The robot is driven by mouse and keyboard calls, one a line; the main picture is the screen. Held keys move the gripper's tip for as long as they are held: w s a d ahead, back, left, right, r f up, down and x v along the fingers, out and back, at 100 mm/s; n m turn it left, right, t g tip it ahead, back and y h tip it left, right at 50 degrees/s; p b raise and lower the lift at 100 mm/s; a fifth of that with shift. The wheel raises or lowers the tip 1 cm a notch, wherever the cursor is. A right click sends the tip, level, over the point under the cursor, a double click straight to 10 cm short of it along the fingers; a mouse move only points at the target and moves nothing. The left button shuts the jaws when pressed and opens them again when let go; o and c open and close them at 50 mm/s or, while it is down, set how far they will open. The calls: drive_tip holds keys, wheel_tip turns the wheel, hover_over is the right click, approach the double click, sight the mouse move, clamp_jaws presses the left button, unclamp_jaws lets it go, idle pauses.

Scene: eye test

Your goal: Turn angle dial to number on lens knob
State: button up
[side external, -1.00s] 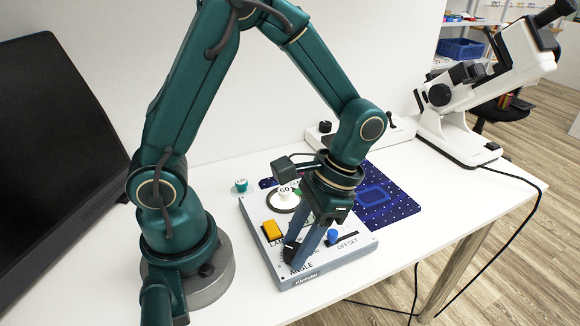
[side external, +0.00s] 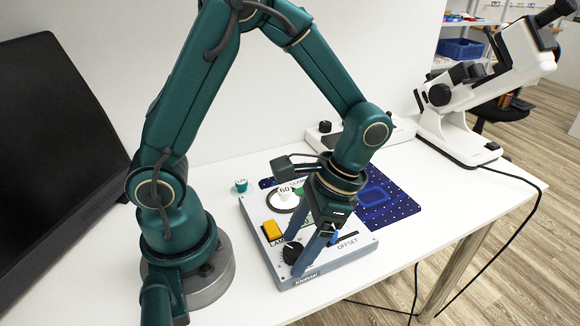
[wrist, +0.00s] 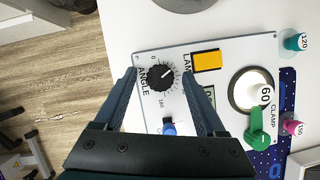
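I cannot tell the fingertips' height over the panel.
The panel also bears a yellow lamp button (wrist: 207,61), a blue offset slider (wrist: 168,128), a green clamp lever (wrist: 257,137) and a partly hidden display. A teal knob marked 120 (wrist: 294,42) and a pink one marked 150 (wrist: 290,127) stand beside it. A white microscope (side external: 450,130) stands right.

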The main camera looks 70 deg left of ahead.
drive_tip(key=shift+v, duration=2.6)
drive_tip(key=shift+w+a+r, duration=0.1)
drive_tip(key=shift+r, duration=0.05)
drive_tip(key=s+a+r+n+t+h, duration=0.1)
drive_tip(key=s+a+r+n+t, duration=0.1)
drive_tip(key=r+t, duration=0.5)
drive_tip(key=a+t, duration=0.1)
drive_tip(key=t, duration=0.1)
drive_tip(key=shift+s+n+t, duration=0.4)
